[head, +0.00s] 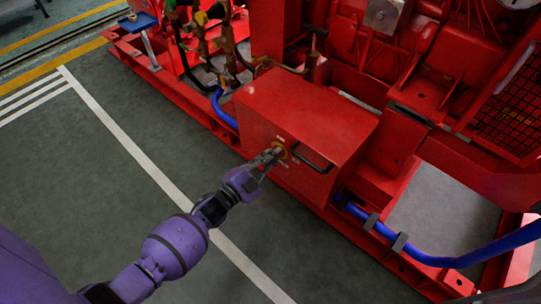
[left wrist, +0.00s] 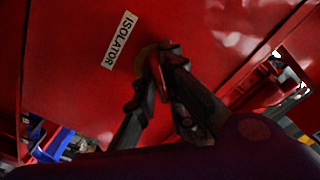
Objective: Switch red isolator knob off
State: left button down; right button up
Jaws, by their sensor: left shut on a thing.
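The red isolator knob (left wrist: 177,62) is on the front of a red box, with a bit of its yellow backing showing beside it. In the head view the yellow plate (head: 283,150) peeks out past my fingers, and the knob is mostly hidden. My left gripper (head: 273,154) reaches the box front from the lower left. In the left wrist view its dark fingers (left wrist: 160,85) are shut on the knob, one on each side. A white ISOLATOR label (left wrist: 120,40) lies to the left of the knob. The knob's exact turn angle is hard to tell. My right gripper is out of view.
The red box (head: 305,115) has a black handle (head: 313,160) close to the right of my gripper. Blue hoses (head: 222,108) run at the box's left and at lower right. Red pumpset machinery fills the back. The grey floor (head: 110,170) in front is clear.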

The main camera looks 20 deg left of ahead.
pick_arm(q)
jog(key=shift+n+p, duration=0.75)
jog(key=shift+n, duration=3.35)
jog(key=c, duration=1.8)
grip_release()
jog(key=shift+c, duration=0.2)
jog(key=v, duration=1.2)
